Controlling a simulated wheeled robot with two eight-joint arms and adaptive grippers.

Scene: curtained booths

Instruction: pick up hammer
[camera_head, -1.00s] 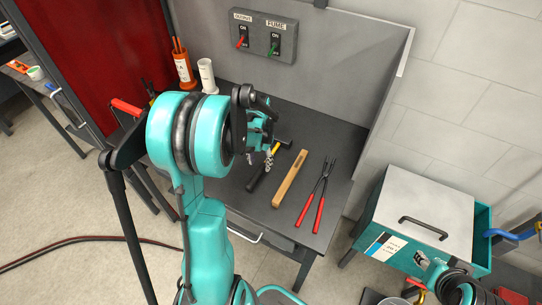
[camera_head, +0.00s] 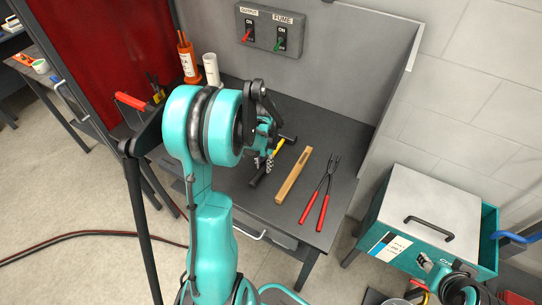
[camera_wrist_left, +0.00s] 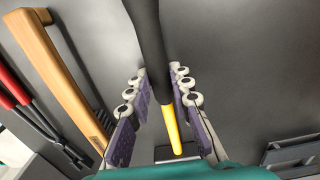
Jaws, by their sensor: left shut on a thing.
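The hammer (camera_head: 258,178) lies on or just above the dark workbench top, with a black grip, a yellow neck and a dark head towards the back. My left gripper (camera_head: 268,160) comes down over its middle and hides part of it. In the left wrist view the gripper's pads (camera_wrist_left: 163,112) sit on both sides of the hammer's handle (camera_wrist_left: 150,40), shut on it near the yellow part. I cannot tell whether the hammer is clear of the bench. My right gripper (camera_head: 425,263) shows only partly, low at the right, and its jaws are unclear.
A wooden-handled brush (camera_head: 294,176) lies right of the hammer, then red-handled tongs (camera_head: 320,192). An orange holder (camera_head: 188,62) and a white cylinder (camera_head: 211,70) stand at the back left. A grey panel backs the bench (camera_head: 345,190). A teal lidded box (camera_head: 430,215) stands at right.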

